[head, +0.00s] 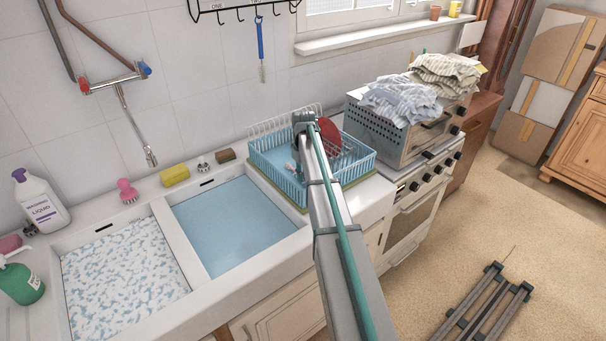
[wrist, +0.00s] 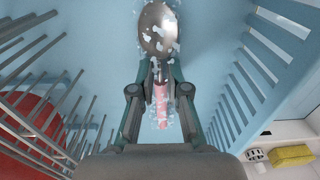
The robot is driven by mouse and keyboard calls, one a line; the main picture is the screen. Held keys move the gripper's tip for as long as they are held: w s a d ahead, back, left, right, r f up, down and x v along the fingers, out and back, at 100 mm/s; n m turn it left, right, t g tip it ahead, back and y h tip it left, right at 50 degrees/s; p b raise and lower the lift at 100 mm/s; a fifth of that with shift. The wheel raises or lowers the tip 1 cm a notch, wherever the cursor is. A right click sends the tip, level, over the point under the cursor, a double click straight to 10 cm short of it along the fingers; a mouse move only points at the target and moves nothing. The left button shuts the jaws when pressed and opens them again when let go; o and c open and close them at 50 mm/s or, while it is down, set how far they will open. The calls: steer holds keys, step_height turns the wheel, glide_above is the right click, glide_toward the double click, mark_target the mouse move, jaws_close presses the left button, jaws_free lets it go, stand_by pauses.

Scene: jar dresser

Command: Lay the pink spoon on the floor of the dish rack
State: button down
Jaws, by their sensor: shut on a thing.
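The pink spoon (wrist: 158,28) shows in the wrist view with a metal bowl at the top and a pink handle below. White suds cling to it. My gripper (wrist: 160,84) is shut on the spoon around its handle. The blue dish rack (head: 278,184) stands right of the sink in the head view, and my gripper is inside its left, open part. In the wrist view the rack's blue floor (wrist: 105,35) lies beneath the spoon. I cannot tell whether the spoon touches it. In the head view my arm hides part of the rack.
A red plate (head: 329,131) stands among wire prongs in the rack's right part, left in the wrist view (wrist: 30,122). Slotted rack walls rise around the gripper. The sink basin (head: 235,222) holds water left of the rack; a stove (head: 425,185) stands right.

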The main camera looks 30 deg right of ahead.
steer(key=shift+f, duration=0.15)
steer(key=c, duration=1.2)
jaws_free()
steer(key=shift+o, duration=0.2)
step_height(320, 180, up, 12)
steer(key=b, duration=0.3)
steer(key=shift+s, duration=0.1)
